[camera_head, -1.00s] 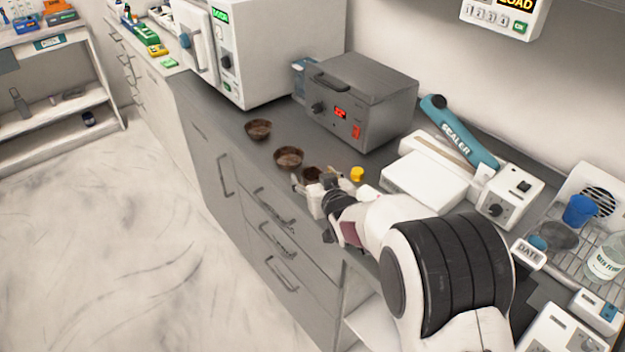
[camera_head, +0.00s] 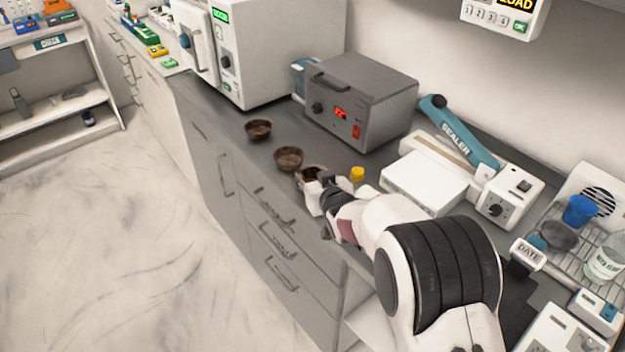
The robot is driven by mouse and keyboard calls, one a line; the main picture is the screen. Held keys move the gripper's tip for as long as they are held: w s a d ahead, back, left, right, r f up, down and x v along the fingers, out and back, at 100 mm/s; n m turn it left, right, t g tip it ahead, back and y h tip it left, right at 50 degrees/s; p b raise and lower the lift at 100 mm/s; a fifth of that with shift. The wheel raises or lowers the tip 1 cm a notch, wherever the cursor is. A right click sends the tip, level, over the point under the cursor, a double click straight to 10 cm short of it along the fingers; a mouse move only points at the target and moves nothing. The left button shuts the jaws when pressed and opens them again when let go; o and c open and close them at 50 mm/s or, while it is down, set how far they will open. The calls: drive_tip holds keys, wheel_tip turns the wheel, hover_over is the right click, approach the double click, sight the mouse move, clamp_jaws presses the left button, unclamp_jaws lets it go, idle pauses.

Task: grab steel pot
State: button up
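Three small round brown pots stand in a row along the front of the grey counter: a far one (camera_head: 258,129), a middle one (camera_head: 288,157) and a near one (camera_head: 312,172). None looks clearly like bare steel. My gripper (camera_head: 311,181) is at the near pot, low over the counter, and hides part of it. Its fingers are small and partly hidden, so I cannot tell whether they are apart or closed on the rim. A grey round dish (camera_head: 559,236) rests on the wire rack at the right.
A yellow-capped item (camera_head: 357,174) stands just right of my gripper. Behind are a grey heater box (camera_head: 362,105) and a white oven-like unit (camera_head: 265,50). A sealer (camera_head: 458,135) and a white box (camera_head: 424,184) crowd the right. The counter's front edge is close.

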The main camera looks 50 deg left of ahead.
drive_tip(key=shift+r, duration=0.15)
wheel_tip(320, 180, up, 10)
idle(0.9)
idle(0.4)
